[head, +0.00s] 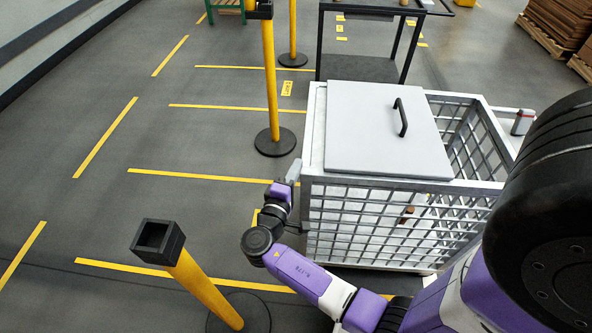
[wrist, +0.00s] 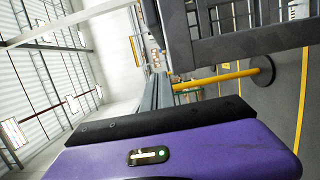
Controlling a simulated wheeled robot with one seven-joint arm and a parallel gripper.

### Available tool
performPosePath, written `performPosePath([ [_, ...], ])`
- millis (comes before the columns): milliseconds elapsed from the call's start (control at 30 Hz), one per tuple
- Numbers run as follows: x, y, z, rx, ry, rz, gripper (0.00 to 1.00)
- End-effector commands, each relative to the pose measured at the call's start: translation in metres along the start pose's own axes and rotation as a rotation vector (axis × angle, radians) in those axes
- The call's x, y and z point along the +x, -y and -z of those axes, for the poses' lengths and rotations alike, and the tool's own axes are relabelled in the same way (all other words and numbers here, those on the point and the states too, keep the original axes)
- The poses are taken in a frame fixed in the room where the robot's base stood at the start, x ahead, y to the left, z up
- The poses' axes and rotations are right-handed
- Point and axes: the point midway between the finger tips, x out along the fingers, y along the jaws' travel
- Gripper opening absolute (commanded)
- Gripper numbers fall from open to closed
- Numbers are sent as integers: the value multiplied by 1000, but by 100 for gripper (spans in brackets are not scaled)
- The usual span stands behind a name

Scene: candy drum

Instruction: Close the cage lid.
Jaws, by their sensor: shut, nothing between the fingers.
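The cage (head: 400,225) is a pale metal mesh box right of centre in the head view. Its lid (head: 370,140) is a light grey panel with a black handle (head: 400,118). The lid lies about flat over the left and middle of the cage top; the right part of the top shows mesh and is not covered by it. My gripper (head: 294,171) is shut and empty, beside the cage's near left corner, left of the lid and apart from the handle. Its fingers show in the wrist view (wrist: 158,90), with grey bars at upper right.
A yellow post with a black base (head: 272,140) stands left of the cage, and another yellow post (head: 200,285) stands at the near left. A dark table (head: 360,68) is behind the cage. Floor at left is clear.

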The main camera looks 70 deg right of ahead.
Motion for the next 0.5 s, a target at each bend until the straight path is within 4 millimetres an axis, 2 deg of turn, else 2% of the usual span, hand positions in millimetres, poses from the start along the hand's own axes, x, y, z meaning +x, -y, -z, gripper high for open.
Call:
performPosePath([
  [33, 12, -2, -1, 0, 4, 0, 0],
  [300, 64, -2, -1, 0, 3, 2, 0],
  [500, 68, -1, -29, -2, 1, 3, 0],
])
